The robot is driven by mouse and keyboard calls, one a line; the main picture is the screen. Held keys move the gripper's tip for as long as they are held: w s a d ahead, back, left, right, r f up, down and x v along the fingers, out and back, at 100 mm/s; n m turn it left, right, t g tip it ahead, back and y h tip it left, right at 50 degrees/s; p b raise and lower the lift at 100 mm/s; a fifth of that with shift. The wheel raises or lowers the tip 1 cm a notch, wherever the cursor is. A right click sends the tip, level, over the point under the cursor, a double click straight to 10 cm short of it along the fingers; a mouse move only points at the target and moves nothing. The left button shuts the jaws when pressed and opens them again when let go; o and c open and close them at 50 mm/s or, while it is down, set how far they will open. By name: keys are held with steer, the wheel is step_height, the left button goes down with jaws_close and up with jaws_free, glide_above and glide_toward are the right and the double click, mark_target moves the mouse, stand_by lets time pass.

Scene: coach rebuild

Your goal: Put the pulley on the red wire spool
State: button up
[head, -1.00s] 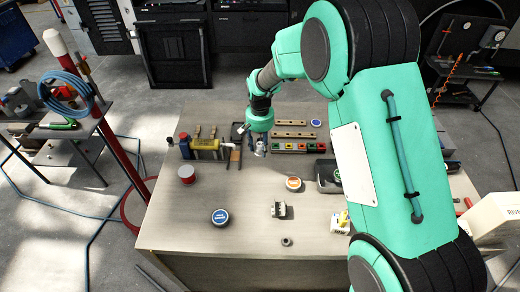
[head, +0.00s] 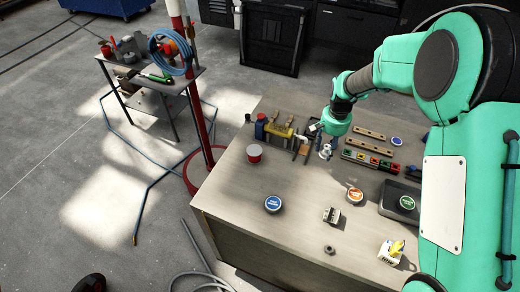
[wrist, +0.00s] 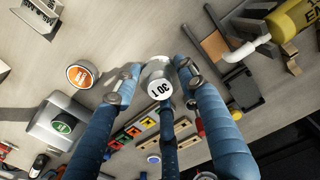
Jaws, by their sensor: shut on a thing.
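My gripper (head: 326,148) is over the back part of the workbench in the head view. In the wrist view its blue fingers (wrist: 160,80) are shut on a silver pulley, a short cylinder with a white face marked "30 T" (wrist: 158,92). The pulley shows small and pale in the head view (head: 325,152). The red wire spool (head: 254,153), a short round drum with a red side and pale rim, stands upright on the bench to the left of my gripper. Nothing rests on it. It is not in the wrist view.
Coloured blocks (head: 372,160) in a row lie right of the gripper. A blue-labelled can (head: 273,204), an orange-labelled can (head: 355,195) and a metal bracket (head: 332,215) stand nearer.

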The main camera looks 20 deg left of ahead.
steer(key=s+a+r+n+p, duration=0.1)
steer(key=s+a, duration=1.6)
steer(key=s, duration=0.2)
steer(key=shift+a+n+p, duration=0.3)
steer(key=shift+a, duration=0.1)
steer(key=shift+w+r, duration=0.1)
steer(key=shift+w, duration=0.05)
glide_above(254, 150)
steer(key=shift+d+f, duration=0.1)
steer(key=shift+f, duration=0.6)
steer(key=shift+f, duration=0.1)
steer(key=shift+f, duration=1.65)
steer(key=shift+f, duration=0.2)
steer(key=o, duration=1.2)
steer(key=shift+o, duration=0.2)
